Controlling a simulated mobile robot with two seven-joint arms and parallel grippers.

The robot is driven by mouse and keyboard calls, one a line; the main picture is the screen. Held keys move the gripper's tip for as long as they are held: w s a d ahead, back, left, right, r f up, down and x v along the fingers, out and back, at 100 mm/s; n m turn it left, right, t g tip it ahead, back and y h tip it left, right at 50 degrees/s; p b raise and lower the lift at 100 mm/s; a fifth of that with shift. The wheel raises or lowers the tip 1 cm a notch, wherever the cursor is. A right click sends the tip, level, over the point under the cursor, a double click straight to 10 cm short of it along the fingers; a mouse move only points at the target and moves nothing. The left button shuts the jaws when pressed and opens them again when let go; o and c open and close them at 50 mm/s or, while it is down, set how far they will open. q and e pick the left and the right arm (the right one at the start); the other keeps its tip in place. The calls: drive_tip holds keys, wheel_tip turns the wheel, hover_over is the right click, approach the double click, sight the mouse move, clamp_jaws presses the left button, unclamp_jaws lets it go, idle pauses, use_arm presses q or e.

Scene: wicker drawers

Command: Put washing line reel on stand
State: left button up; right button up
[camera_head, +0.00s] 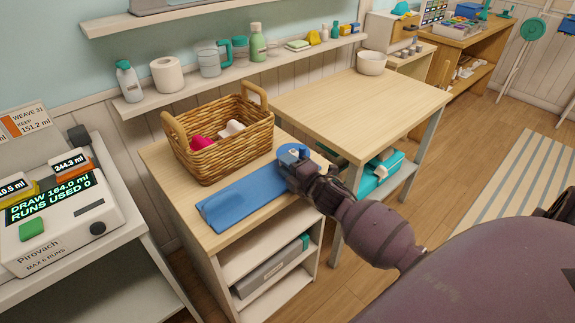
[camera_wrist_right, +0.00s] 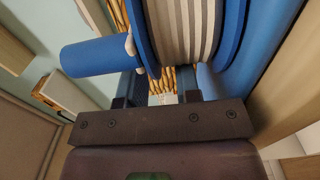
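The washing line reel shows large in the right wrist view (camera_wrist_right: 185,30), with blue flanges, grey-and-white wound line and a blue knob at left. In the head view it is a small blue shape (camera_head: 292,151) at my right gripper (camera_head: 296,163), over the right end of a blue strip (camera_head: 238,198). In the wrist view the right fingers (camera_wrist_right: 160,95) stand a small gap apart against the reel and look shut on it; their tips are hidden. The blue strip lies on the wooden cabinet top; I cannot tell whether it is the stand. My left gripper is out of view.
A wicker basket (camera_head: 226,138) with pink and white items stands directly behind the blue strip. A wooden table (camera_head: 352,107) with a white bowl (camera_head: 372,63) is at right. A wall shelf (camera_head: 140,106) holds bottles above. A white machine (camera_head: 62,235) stands at left.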

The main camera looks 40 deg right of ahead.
drive_tip(key=shift+r, duration=0.25)
drive_tip(key=shift+s+f, duration=0.15)
drive_tip(key=shift+s, duration=0.2)
drive_tip(key=s, duration=1.1)
drive_tip(key=s+a+f+m+g, duration=0.3)
drive_tip(key=s+a+f+m, duration=0.2)
drive_tip(key=s+m, duration=0.4)
drive_tip(key=s+a+f+m+g+h, duration=0.1)
drive_tip(key=s+a+f+m+g, duration=0.3)
drive_tip(key=s+f+m, duration=0.4)
drive_tip(key=shift+s+a+m+h+p, duration=0.3)
drive_tip(key=shift+s+a+m+p, duration=0.1)
drive_tip(key=shift+a, duration=0.5)
drive_tip(key=shift+w, duration=0.1)
